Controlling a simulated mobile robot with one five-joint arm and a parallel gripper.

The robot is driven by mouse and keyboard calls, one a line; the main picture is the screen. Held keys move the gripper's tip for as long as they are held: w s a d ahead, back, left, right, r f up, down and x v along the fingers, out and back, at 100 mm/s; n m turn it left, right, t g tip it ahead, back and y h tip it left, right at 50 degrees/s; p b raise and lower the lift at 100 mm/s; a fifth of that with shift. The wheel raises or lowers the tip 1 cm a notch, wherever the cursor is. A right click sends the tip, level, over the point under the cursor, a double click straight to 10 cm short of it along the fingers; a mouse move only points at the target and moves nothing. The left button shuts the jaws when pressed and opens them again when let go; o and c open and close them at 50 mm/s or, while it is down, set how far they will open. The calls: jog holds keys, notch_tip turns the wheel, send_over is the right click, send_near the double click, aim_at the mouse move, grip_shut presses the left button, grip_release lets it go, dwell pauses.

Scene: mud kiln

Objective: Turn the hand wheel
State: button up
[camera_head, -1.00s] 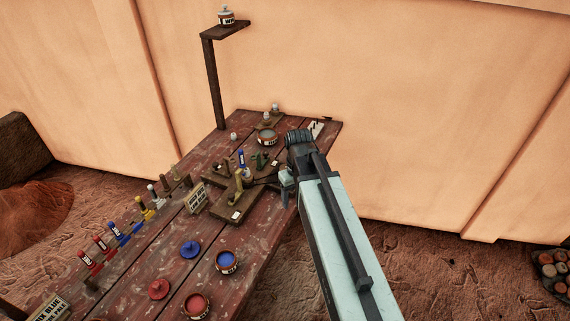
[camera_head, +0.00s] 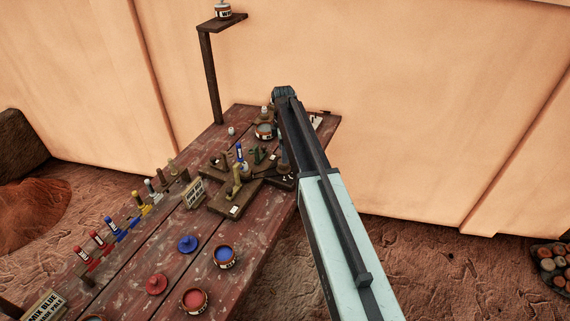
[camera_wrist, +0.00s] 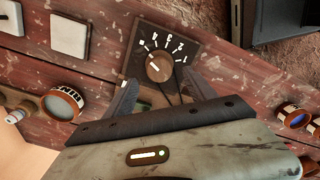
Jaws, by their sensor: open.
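A round brown knob (camera_wrist: 158,68) with a white pointer line sits on a dark square plate (camera_wrist: 144,33) marked with white numbers, in the wrist view. It is the only wheel-like part I can make out; no spoked wheel shows. My gripper (camera_wrist: 160,88) is open, its two fingers spread on either side of the plate's near part, with nothing between them that I can see held. Whether a finger touches the knob I cannot tell. In the head view the dark plate (camera_head: 284,184) lies at the table's right edge, and my arm hides most of the gripper.
The worn red table (camera_head: 150,245) carries wooden stands (camera_head: 235,198), a sign (camera_head: 193,193), red and blue pots (camera_head: 225,258), and a row of coloured brushes or bottles (camera_head: 112,229). A bowl (camera_head: 264,131) stands near its far end. A post with a shelf (camera_head: 222,22) rises behind.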

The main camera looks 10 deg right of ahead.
aim_at(283, 165)
notch_tip(283, 165, down, 5)
jog(key=b, duration=0.3)
jog(key=shift+r, duration=0.1)
jog(key=shift+r, duration=0.1)
